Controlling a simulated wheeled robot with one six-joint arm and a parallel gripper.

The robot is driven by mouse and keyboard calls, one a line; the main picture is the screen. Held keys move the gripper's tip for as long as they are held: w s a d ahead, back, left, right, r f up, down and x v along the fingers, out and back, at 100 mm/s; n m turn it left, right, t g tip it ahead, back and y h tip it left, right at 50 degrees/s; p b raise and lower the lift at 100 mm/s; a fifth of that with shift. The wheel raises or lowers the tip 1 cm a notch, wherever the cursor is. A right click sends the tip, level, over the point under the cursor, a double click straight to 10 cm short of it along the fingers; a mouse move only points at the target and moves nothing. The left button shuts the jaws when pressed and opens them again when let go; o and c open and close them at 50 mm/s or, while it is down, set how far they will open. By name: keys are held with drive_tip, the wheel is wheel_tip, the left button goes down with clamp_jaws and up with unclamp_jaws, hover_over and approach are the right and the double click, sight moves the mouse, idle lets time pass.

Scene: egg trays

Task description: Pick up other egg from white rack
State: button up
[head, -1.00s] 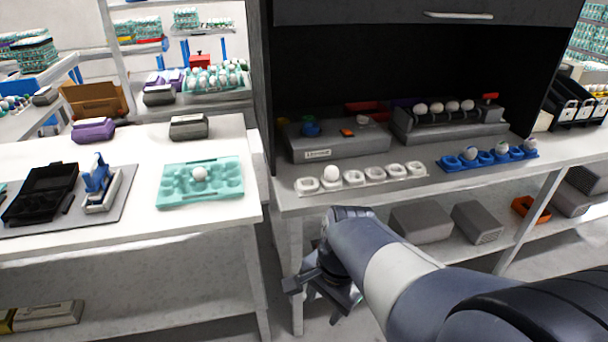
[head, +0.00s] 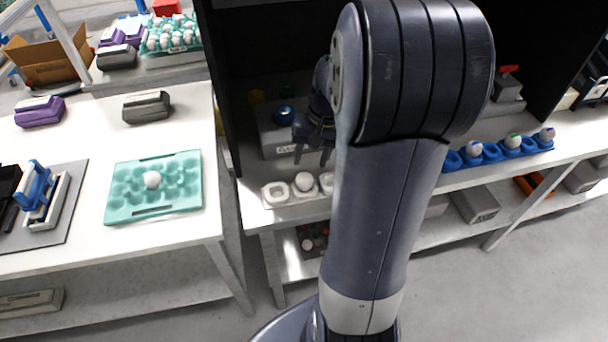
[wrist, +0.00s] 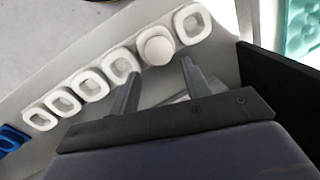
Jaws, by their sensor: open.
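The white rack (wrist: 93,85) is a row of square white cups along the front of the right bench; in the head view its left end (head: 276,193) shows and my arm hides the rest. One white egg (wrist: 157,47) sits in the second cup from the end in the wrist view; it also shows in the head view (head: 304,181). The other cups in the wrist view look empty. My gripper (wrist: 158,72) is open and empty, its two fingers just short of the egg, one to each side. In the head view my gripper (head: 312,158) is above and behind the egg.
A teal tray (head: 125,206) with one white egg (head: 152,180) lies on the left table. A blue rack (head: 452,161) with several eggs stands right of my arm. A grey device (head: 270,133) stands behind the white rack. A dark panel (wrist: 280,85) is close beside my gripper.

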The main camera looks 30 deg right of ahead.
sight(306, 175)
drive_tip(key=f, duration=0.4)
drive_tip(key=a+f, duration=0.1)
drive_tip(key=f, duration=0.2)
drive_tip(key=shift+w+a+f+p, duration=0.1)
drive_tip(key=shift+w+p, duration=0.05)
drive_tip(key=shift+p, duration=0.15)
drive_tip(key=shift+c, duration=0.4)
drive_tip(key=shift+c, duration=0.9)
